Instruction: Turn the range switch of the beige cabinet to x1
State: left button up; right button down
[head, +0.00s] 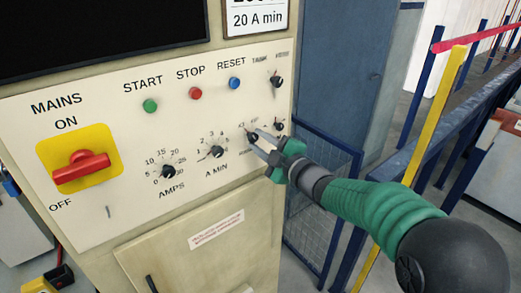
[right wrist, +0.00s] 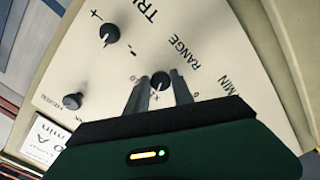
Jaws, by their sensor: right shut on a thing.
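The beige cabinet (head: 30,130) fills the left and middle of the head view, with a pale control panel on its front. My right gripper (head: 257,144) reaches in from the right, its fingertips at the panel right of the A MIN knob. In the right wrist view the range switch (right wrist: 161,80), a small black knob with a pale pointer mark, sits between the two fingertips of my right gripper (right wrist: 159,88), beside the word RANGE. The gripper is shut on it. The fingers partly hide the scale, so I cannot read the setting. My left gripper is not in view.
The AMPS knob (head: 167,172) and A MIN knob (head: 216,152) lie left of the gripper. Another black knob (head: 279,127) is close on its right, and one (head: 276,82) is above. A red mains switch (head: 80,171) is far left. A blue mesh fence (head: 320,190) stands right of the cabinet.

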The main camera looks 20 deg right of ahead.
jog(key=shift+r, duration=0.25)
jog(key=c, duration=1.5)
grip_release()
jog(key=o, duration=0.4)
jog(key=shift+w+a+f, duration=0.1)
jog(key=shift+a+f, duration=0.1)
jog(key=b+v, duration=0.2)
jog(key=v, duration=1.5)
jog(key=shift+w, duration=0.1)
